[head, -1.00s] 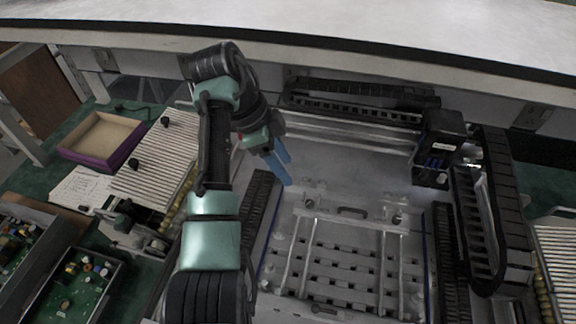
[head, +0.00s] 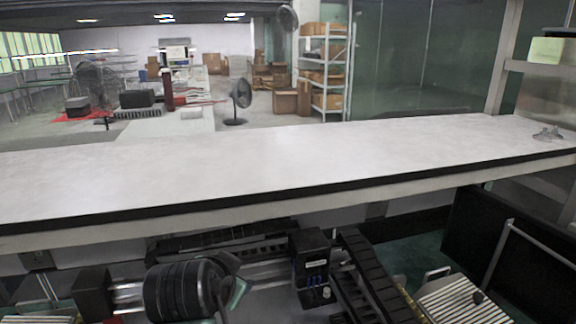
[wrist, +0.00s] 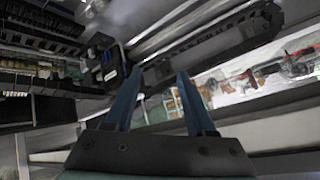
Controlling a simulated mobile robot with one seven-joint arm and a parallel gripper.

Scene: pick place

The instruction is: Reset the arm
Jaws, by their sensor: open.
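In the wrist view my gripper (wrist: 155,100) has its two blue fingers spread apart with nothing between them. In the head view only a dark, rounded part of my arm shows at the bottom, in front of the machine; the fingers are out of that view. The machine's black head unit (head: 311,268) stands on its rail just right of my arm, and it also shows in the wrist view (wrist: 104,62).
A long white shelf (head: 290,165) with a dark front edge crosses above the machine. A black cable chain (head: 368,275) runs right of the head unit. A ribbed tray (head: 465,300) lies at lower right. Fans, a rack (head: 325,70) and boxes stand far behind.

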